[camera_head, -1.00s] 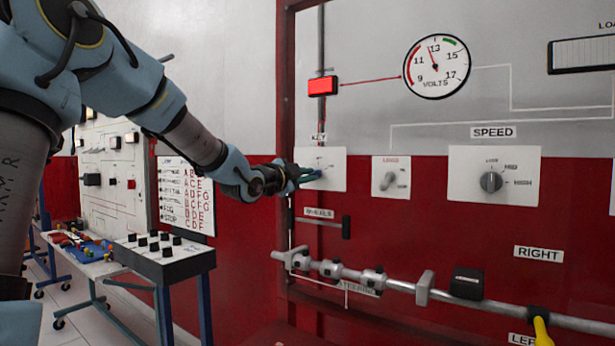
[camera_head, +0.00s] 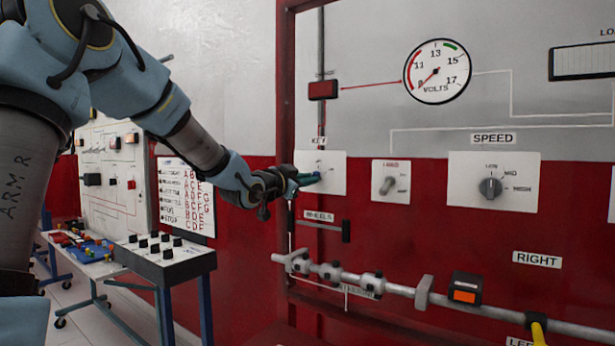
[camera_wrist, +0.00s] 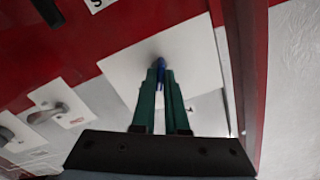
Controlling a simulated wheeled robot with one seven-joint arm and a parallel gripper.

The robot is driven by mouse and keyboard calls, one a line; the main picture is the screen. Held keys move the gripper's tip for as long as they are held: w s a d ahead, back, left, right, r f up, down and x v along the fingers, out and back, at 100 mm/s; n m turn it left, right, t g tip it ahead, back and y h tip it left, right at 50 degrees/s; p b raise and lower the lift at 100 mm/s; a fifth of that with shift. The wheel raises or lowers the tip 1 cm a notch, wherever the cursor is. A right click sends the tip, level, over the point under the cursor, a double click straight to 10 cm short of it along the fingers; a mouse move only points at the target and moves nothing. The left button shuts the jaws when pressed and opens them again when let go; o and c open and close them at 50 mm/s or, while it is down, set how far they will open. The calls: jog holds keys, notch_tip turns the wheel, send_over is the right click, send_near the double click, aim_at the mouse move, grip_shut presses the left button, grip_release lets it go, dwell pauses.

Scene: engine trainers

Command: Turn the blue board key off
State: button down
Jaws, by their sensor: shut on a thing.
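The key plate (camera_head: 334,166) is a white square on the red board under the KEY label. The blue key (camera_wrist: 161,67) stands out from this plate in the wrist view (camera_wrist: 120,74). My gripper (camera_head: 308,179) is at the plate, its green fingers (camera_wrist: 160,85) shut on the blue key, one on each side. In the head view the fingers cover most of the key. The lamp (camera_head: 323,90) above the key is dark red. The volts gauge needle (camera_head: 430,79) points low, near 9.
The plate with the toggle (camera_head: 391,181) and the speed dial (camera_head: 490,187) are to the right. A grey bar (camera_head: 400,287) runs below, with a black box showing an orange patch (camera_head: 465,290). A table with a button box (camera_head: 165,258) stands left.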

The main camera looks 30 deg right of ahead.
jog(key=n+p, duration=0.2)
jog(key=n, duration=0.3)
jog(key=shift+n, duration=0.3)
dwell(0.4)
jog(key=c, duration=0.9)
grip_release()
jog(key=shift+c, duration=0.2)
jog(key=b+v, duration=0.1)
jog(key=v, duration=1)
jog(key=shift+b, duration=0.35)
